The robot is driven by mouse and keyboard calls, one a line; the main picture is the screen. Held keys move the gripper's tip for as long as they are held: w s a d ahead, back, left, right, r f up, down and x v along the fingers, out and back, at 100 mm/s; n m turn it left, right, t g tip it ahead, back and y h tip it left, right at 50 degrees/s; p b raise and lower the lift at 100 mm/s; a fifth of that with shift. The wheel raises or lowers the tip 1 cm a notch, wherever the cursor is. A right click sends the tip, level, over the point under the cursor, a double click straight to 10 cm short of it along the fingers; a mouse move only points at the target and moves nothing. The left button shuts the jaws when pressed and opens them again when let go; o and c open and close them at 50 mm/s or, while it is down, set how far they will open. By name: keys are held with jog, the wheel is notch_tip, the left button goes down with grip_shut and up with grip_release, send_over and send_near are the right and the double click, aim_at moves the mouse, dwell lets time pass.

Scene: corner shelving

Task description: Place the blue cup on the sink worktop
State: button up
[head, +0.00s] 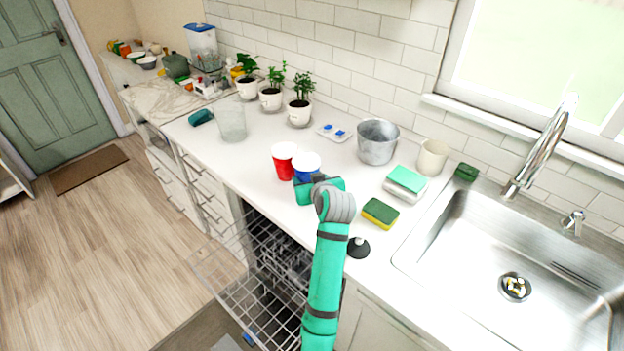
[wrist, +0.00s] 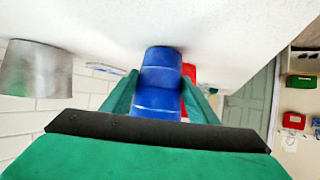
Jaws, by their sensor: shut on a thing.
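The blue cup (head: 307,164) has a white inside and is on the white worktop (head: 243,164), beside the red cup (head: 284,160). My gripper (head: 307,182) is shut on the blue cup from the near side. In the wrist view the blue cup (wrist: 160,82) is between the two green fingers, and the picture is upside down. The cup seems to be at or close to the worktop surface; I cannot tell whether it touches. The red cup (wrist: 188,78) shows just behind it. The steel sink (head: 500,270) is at the right.
A metal bucket (head: 378,142), beige cup (head: 432,157), box with a green sponge (head: 405,182) and yellow sponge (head: 380,213) are right of my gripper. A black stopper (head: 358,247) lies near the edge. The dishwasher rack (head: 245,275) is pulled out below. Potted plants (head: 300,110) stand behind.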

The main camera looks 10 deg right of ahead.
jog(key=shift+f, duration=0.15)
jog(key=o, duration=1.1)
jog(key=shift+r, duration=0.25)
jog(key=v, duration=1.2)
jog(key=shift+w, duration=0.1)
